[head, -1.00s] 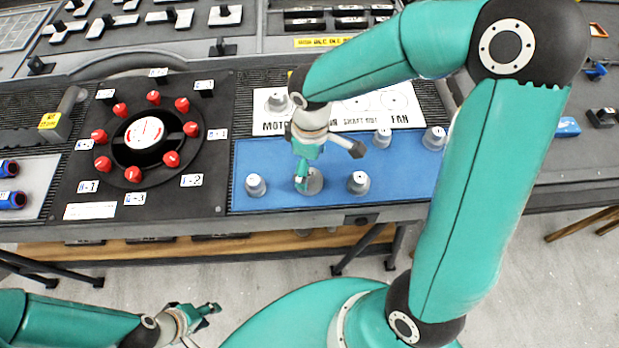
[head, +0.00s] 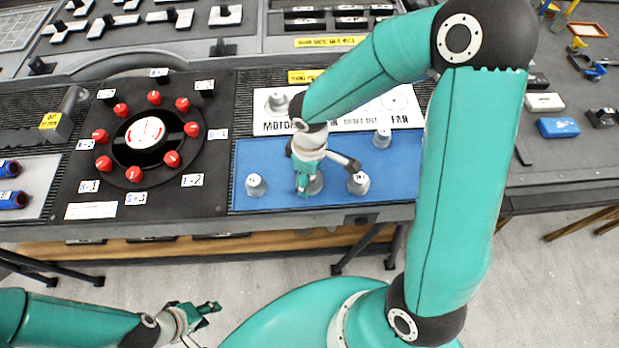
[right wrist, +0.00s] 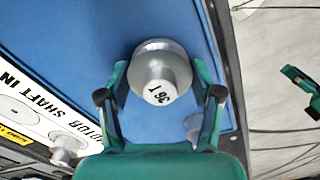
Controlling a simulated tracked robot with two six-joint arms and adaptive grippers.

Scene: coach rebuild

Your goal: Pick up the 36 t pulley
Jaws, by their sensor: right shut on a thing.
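The 36 t pulley (right wrist: 160,75) is a grey stepped disc with a hub marked "36 T". In the right wrist view my right gripper (right wrist: 160,82) has a finger on each side of it and is shut on it. In the head view my right gripper (head: 304,187) is over the front of the blue mat (head: 285,155), partly hiding the pulley (head: 317,184). I cannot tell whether the pulley touches the mat. My left gripper (head: 210,313) is empty and open, in front of the bench, well away from the pulley.
Similar grey pulleys stand close on the left (head: 256,185) and right (head: 358,183), with another (head: 382,138) behind. A white labelled board (head: 345,120) lies behind the mat. A black panel with a ring of red knobs (head: 145,132) is at the left.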

